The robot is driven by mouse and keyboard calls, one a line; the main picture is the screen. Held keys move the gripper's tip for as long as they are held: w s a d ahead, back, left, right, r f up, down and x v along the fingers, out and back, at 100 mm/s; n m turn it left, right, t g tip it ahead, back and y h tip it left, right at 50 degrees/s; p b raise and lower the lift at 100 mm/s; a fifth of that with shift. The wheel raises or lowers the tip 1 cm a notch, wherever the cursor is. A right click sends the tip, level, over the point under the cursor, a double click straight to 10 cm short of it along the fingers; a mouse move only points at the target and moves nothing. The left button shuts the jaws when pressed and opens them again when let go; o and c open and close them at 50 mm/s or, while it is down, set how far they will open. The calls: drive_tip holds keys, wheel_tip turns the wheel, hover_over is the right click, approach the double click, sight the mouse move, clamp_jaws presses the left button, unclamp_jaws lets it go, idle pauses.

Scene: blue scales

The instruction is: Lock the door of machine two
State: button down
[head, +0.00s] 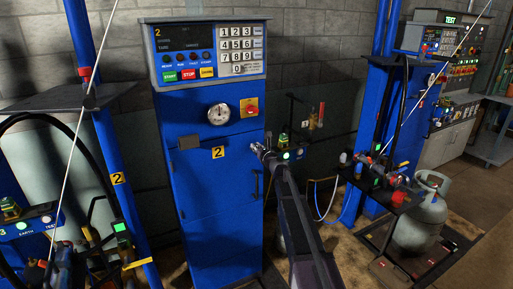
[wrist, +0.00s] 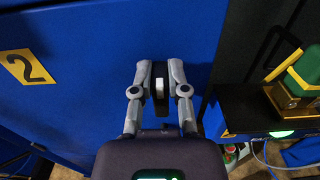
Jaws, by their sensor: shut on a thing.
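Machine two is the blue cabinet (head: 190,116) in the middle of the head view, with a keypad panel on top and a yellow "2" label (head: 218,152) on its door (head: 213,195). The door looks flush with the cabinet front. A black handle (head: 256,187) sits on its right side. My gripper (head: 257,149) is at the door's upper right edge. In the wrist view, my gripper (wrist: 160,66) has its fingers closed around a small dark lock knob (wrist: 159,88) with a pale front. The door (wrist: 95,75) lies behind it. The fingers hide the knob in the head view.
A green-lit device on a small shelf (wrist: 265,108) stands close to the right of my gripper. A gauge (head: 219,114) and a red-and-yellow switch (head: 249,107) sit above the door. A grey gas cylinder (head: 420,215) stands farther right. Blue posts with cables flank the machine.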

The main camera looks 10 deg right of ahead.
drive_tip(key=shift+n, duration=0.5)
drive_tip(key=n, duration=0.4)
drive_tip(key=a+f+n+b, duration=0.1)
drive_tip(key=n, duration=0.7)
drive_tip(key=shift+s+a+f+n, duration=0.15)
drive_tip(key=shift+s+a+n, duration=0.15)
drive_tip(key=shift+a, duration=0.1)
drive_tip(key=n, duration=0.2)
drive_tip(key=n+b, duration=0.1)
drive_tip(key=n, duration=0.1)
drive_tip(key=shift+f, duration=0.35)
drive_tip(key=shift+n, duration=0.3)
drive_tip(key=c, duration=0.6)
unclamp_jaws()
drive_tip(key=shift+c, duration=0.2)
